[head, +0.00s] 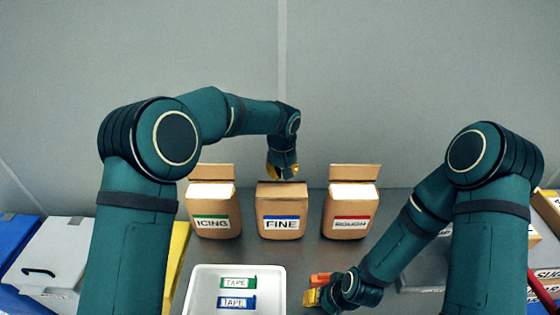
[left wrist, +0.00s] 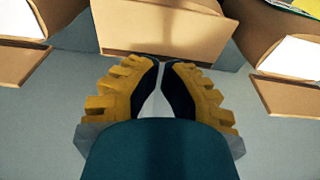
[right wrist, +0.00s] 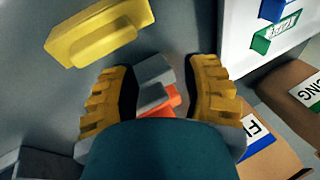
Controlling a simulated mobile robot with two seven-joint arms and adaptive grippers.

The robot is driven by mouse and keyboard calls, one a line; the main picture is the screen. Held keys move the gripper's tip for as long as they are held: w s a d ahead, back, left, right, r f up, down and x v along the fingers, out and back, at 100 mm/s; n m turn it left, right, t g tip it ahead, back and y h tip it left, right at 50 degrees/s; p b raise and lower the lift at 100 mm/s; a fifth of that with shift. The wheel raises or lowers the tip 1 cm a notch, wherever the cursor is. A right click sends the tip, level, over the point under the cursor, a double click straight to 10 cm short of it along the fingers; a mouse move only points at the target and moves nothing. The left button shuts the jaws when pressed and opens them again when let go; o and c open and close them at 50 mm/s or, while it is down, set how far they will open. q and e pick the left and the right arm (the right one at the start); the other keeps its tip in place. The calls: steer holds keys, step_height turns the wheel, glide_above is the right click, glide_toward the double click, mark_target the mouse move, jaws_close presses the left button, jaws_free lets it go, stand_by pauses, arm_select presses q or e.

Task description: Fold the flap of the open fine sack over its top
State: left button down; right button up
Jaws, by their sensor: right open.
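The fine sack (head: 282,212), brown with a blue FINE label, stands upright between two other sacks. Its top shows plain brown in the head view, with no white showing; the flap (head: 282,190) appears tipped forward over the mouth. My left gripper (head: 282,172) is just behind the sack's top, fingers pointing down. In the left wrist view its fingertips (left wrist: 162,62) are together, close to the sack's brown panel (left wrist: 165,30); I cannot tell whether they touch. My right gripper (right wrist: 168,80) is open low at the front right, with grey and orange pieces visible between its fingers.
The icing sack (head: 211,220) and rough sack (head: 347,220) stand either side with flaps up and white showing. A white tray (head: 195,290) holds green and blue tape pieces. A yellow block (right wrist: 100,32) lies near my right gripper. Boxes line both sides.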

mark_target(282, 187)
steer(key=shift+r+p, duration=1.35)
steer(key=shift+r, duration=0.2)
arm_select(q)
step_height(282, 187, up, 5)
steer(key=shift+f, duration=0.1)
